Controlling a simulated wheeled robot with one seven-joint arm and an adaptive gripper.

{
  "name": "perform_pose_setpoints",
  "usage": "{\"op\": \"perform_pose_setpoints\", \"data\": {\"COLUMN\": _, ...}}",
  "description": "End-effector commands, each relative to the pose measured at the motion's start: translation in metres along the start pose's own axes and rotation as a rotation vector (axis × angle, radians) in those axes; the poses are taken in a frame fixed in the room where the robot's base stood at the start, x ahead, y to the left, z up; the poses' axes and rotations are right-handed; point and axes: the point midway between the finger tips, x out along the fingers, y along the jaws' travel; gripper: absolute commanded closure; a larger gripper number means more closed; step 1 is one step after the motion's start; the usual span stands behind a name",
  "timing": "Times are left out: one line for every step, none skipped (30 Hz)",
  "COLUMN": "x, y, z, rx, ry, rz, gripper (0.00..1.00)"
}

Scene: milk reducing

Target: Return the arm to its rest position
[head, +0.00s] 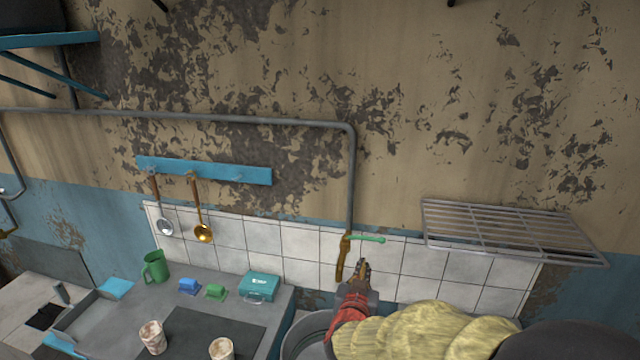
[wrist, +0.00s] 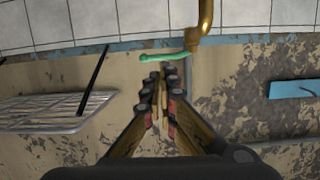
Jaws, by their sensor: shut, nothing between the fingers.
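My gripper (head: 363,270) is raised in front of the tiled wall at the lower middle of the head view, pointing up. In the wrist view my gripper (wrist: 160,70) has its fingers together, with nothing between them. A brass pipe fitting with a green lever handle (head: 366,239) is on the wall just above and behind the fingertips. The green handle (wrist: 165,57) also shows right beyond the fingertips in the wrist view. I cannot tell whether they touch. My arm, with a red part and a yellowish padded cover, comes in from the lower right.
A wire rack (head: 510,232) juts from the wall at right. A large metal pot (head: 306,338) stands below my gripper. The counter at left holds a green mug (head: 155,267), a teal box (head: 260,287) and two cups (head: 152,337). Ladles hang from a blue rail (head: 205,170).

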Motion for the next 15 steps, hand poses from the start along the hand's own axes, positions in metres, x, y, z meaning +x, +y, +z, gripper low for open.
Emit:
{"op": "perform_pose_setpoints", "data": {"x": 0.0, "y": -0.006, "z": 0.01, "rx": 0.011, "ry": -0.036, "rz": -0.021, "gripper": 1.0}}
{"op": "perform_pose_setpoints", "data": {"x": -0.001, "y": -0.011, "z": 0.018, "rx": 0.017, "ry": -0.065, "rz": -0.041, "gripper": 1.0}}
{"op": "perform_pose_setpoints", "data": {"x": -0.003, "y": -0.019, "z": 0.033, "rx": 0.022, "ry": -0.116, "rz": -0.074, "gripper": 1.0}}
{"op": "perform_pose_setpoints", "data": {"x": -0.007, "y": -0.026, "z": 0.046, "rx": 0.022, "ry": -0.163, "rz": -0.102, "gripper": 1.0}}
{"op": "perform_pose_setpoints", "data": {"x": -0.011, "y": -0.033, "z": 0.06, "rx": 0.021, "ry": -0.212, "rz": -0.133, "gripper": 1.0}}
{"op": "perform_pose_setpoints", "data": {"x": -0.02, "y": -0.043, "z": 0.077, "rx": 0.019, "ry": -0.281, "rz": -0.177, "gripper": 1.0}}
{"op": "perform_pose_setpoints", "data": {"x": -0.028, "y": -0.05, "z": 0.088, "rx": 0.016, "ry": -0.332, "rz": -0.209, "gripper": 1.0}}
{"op": "perform_pose_setpoints", "data": {"x": -0.037, "y": -0.056, "z": 0.096, "rx": 0.014, "ry": -0.38, "rz": -0.241, "gripper": 1.0}}
{"op": "perform_pose_setpoints", "data": {"x": -0.05, "y": -0.064, "z": 0.106, "rx": 0.007, "ry": -0.442, "rz": -0.282, "gripper": 1.0}}
{"op": "perform_pose_setpoints", "data": {"x": -0.061, "y": -0.067, "z": 0.112, "rx": 0.002, "ry": -0.488, "rz": -0.309, "gripper": 1.0}}
{"op": "perform_pose_setpoints", "data": {"x": -0.071, "y": -0.07, "z": 0.117, "rx": -0.005, "ry": -0.532, "rz": -0.335, "gripper": 1.0}}
{"op": "perform_pose_setpoints", "data": {"x": -0.087, "y": -0.071, "z": 0.122, "rx": -0.015, "ry": -0.589, "rz": -0.365, "gripper": 1.0}}
{"op": "perform_pose_setpoints", "data": {"x": -0.098, "y": -0.071, "z": 0.126, "rx": -0.025, "ry": -0.631, "rz": -0.385, "gripper": 1.0}}
{"op": "perform_pose_setpoints", "data": {"x": -0.11, "y": -0.069, "z": 0.129, "rx": -0.036, "ry": -0.671, "rz": -0.404, "gripper": 1.0}}
{"op": "perform_pose_setpoints", "data": {"x": -0.127, "y": -0.066, "z": 0.131, "rx": -0.051, "ry": -0.723, "rz": -0.424, "gripper": 1.0}}
